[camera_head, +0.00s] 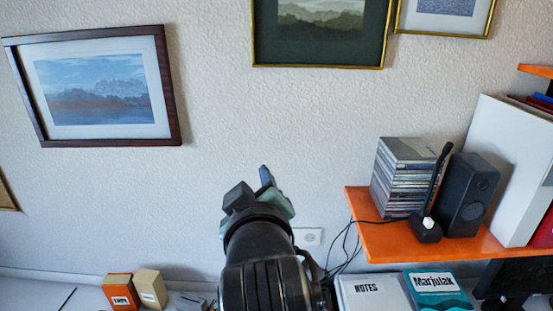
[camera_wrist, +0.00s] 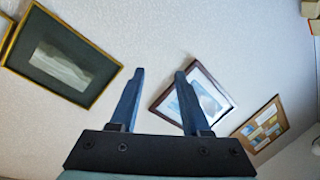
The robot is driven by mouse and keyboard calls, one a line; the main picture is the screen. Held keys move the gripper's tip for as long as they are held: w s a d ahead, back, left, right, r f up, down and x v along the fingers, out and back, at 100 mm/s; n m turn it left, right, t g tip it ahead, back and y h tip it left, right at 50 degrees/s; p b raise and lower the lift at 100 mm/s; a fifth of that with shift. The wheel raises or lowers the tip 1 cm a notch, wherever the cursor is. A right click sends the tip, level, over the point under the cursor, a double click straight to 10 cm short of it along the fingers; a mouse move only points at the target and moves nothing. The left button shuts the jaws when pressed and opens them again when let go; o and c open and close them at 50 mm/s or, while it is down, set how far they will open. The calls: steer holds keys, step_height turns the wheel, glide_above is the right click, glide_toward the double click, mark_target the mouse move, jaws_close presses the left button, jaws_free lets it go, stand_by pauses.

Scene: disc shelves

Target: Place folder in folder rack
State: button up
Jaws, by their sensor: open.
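My gripper (camera_head: 252,188) is raised in front of the bare wall, left of the orange shelf. In the wrist view my gripper (camera_wrist: 159,73) has its two blue fingers apart with nothing between them. A white upright holder (camera_head: 508,160), which looks like the folder rack, stands on the shelf at the right edge, with red and blue items at its top. A pale item marked NOTES (camera_head: 372,290) and a teal one marked Marjulak (camera_head: 436,290) lie low, below the shelf. I cannot tell whether either is the folder. The wrist view shows neither folder nor rack.
The orange shelf (camera_head: 385,240) carries a stack of disc cases (camera_head: 402,178), a black device with an antenna (camera_head: 427,229) and a speaker (camera_head: 467,194). Cables hang by its left end. Small orange (camera_head: 121,291) and tan (camera_head: 150,289) boxes stand lower left. Framed pictures (camera_head: 103,88) hang on the wall.

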steer(key=s+d+r+m+t+h, duration=0.1)
steer(key=s+r+m+t, duration=0.3)
steer(key=r, duration=0.9)
steer(key=s+d+r+m+t, duration=0.2)
steer(key=s+r+m+t, duration=0.3)
steer(key=s+r+t, duration=0.3)
steer(key=s+r, duration=0.4)
steer(key=r, duration=0.2)
steer(key=shift+s+d+h, duration=0.15)
steer(key=shift+d+h, duration=0.25)
